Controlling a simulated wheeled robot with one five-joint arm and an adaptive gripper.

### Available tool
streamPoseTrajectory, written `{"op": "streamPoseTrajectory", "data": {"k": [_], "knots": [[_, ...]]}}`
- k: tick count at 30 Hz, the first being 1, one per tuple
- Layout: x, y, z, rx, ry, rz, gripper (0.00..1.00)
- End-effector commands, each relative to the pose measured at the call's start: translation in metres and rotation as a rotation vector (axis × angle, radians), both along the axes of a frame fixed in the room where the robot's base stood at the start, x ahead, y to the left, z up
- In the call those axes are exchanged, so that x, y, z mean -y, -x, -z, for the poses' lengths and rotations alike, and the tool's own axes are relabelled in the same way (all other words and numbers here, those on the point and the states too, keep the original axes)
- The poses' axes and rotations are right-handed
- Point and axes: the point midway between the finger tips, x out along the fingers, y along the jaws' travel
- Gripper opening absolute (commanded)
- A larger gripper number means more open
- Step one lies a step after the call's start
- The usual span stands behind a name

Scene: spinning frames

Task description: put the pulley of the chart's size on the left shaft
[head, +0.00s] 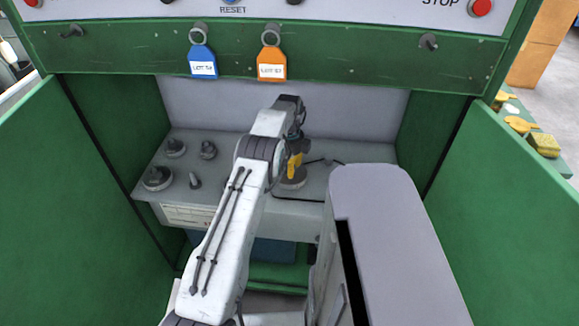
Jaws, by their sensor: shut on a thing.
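My gripper (295,164) is over the right part of the grey shelf, shut on a grey round pulley (291,183) low on or just above the shelf; I cannot tell which. My arm hides part of it. A large dark pulley (157,179) sits at the shelf's left front. Smaller dark pulleys stand behind it, one at the back left (175,148) and one to its right (208,150). The left shaft (73,31) sticks out of the green beam at the upper left and looks bare. No chart is readable; a pale printed label (187,215) is on the shelf's front.
A short slim dark piece (195,181) stands among the pulleys. The right shaft (429,42) looks bare. A blue tag (203,62) and an orange tag (271,65) hang from the beam. Green panels (510,190) flank the shelf (185,197). A dark cable-like line runs right of my gripper.

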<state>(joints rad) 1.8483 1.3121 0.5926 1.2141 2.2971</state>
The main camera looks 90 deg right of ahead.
Motion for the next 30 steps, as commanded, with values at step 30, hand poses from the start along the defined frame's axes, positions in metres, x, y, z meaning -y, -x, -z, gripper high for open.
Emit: {"op": "streamPoseTrajectory", "data": {"k": [30], "knots": [[0.001,0.0,0.02,-0.001,0.003,0.0,0.0]]}}
